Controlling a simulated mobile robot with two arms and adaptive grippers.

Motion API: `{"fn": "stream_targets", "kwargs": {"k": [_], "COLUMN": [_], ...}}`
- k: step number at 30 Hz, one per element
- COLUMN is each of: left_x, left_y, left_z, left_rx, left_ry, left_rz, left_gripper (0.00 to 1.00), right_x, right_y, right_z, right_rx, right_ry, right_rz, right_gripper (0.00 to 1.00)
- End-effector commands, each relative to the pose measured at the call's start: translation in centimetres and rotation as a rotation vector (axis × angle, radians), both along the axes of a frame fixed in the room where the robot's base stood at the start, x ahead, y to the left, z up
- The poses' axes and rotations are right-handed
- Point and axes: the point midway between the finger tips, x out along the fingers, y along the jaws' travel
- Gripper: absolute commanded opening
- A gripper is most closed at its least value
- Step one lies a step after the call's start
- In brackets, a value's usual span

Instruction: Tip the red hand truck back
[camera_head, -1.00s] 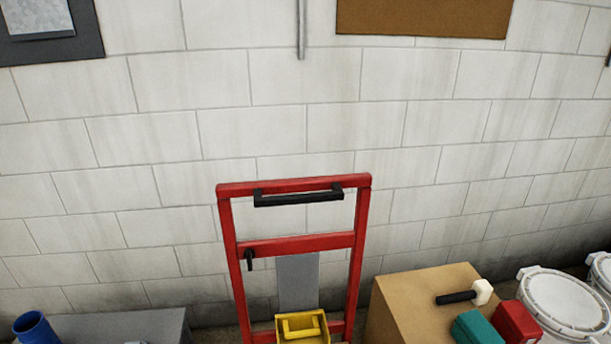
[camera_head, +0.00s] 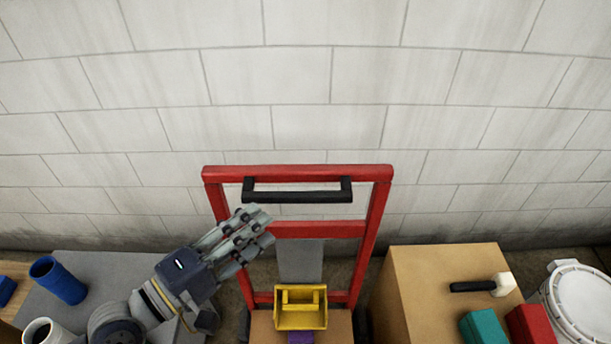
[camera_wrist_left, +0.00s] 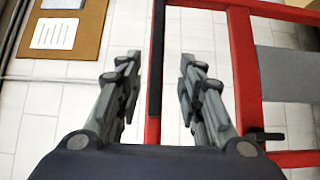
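The red hand truck (camera_head: 377,215) stands upright before the block wall in the head view. Its black handle (camera_head: 297,196) runs along the red top rail. My left gripper (camera_head: 265,226) is in front of the truck's left side rail, just below and left of the handle in the picture. In the left wrist view, its fingers (camera_wrist_left: 160,68) are spread open. The black handle (camera_wrist_left: 157,50) and top rail show between them, with no contact visible. A yellow bin (camera_head: 301,318) sits on a brown box (camera_head: 340,328) low on the truck. My right gripper is out of view.
Right of the truck, a cardboard box (camera_head: 410,290) carries a mallet (camera_head: 480,286), a teal box (camera_head: 480,328) and a red box (camera_head: 530,325). A white bucket (camera_head: 580,300) stands beyond. At left, a grey surface (camera_head: 110,270) holds a blue cup (camera_head: 58,280). The wall is close behind.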

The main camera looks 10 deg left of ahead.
Motion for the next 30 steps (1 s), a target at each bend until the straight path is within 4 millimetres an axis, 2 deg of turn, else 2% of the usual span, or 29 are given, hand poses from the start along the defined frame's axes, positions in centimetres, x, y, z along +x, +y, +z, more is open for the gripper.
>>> {"fn": "stream_targets", "kwargs": {"k": [5, 9, 12, 16, 24, 30], "left_x": [0.5, 1.7, 2.7, 4.3, 7.5, 8.7], "left_y": [-0.4, -1.2, -1.9, -2.9, -5.0, -5.9], "left_z": [0.4, 0.5, 0.7, 0.7, 0.5, 0.3], "left_rx": [-0.009, -0.009, -0.009, -0.008, -0.006, -0.003], "left_ry": [-0.003, -0.006, -0.004, -0.004, -0.003, -0.003], "left_rz": [-0.002, -0.001, -0.001, -0.002, -0.002, -0.003], "left_gripper": [0.35, 0.35, 0.35, 0.35, 0.35, 0.35], "right_x": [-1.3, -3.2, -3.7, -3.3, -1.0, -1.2], "right_y": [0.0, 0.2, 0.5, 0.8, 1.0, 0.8], "right_z": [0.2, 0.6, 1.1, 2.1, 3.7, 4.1], "right_rx": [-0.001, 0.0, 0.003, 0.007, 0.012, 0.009], "right_ry": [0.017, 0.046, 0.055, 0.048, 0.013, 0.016], "right_rz": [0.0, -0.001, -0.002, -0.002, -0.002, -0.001], "right_gripper": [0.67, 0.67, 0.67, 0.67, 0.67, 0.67]}}
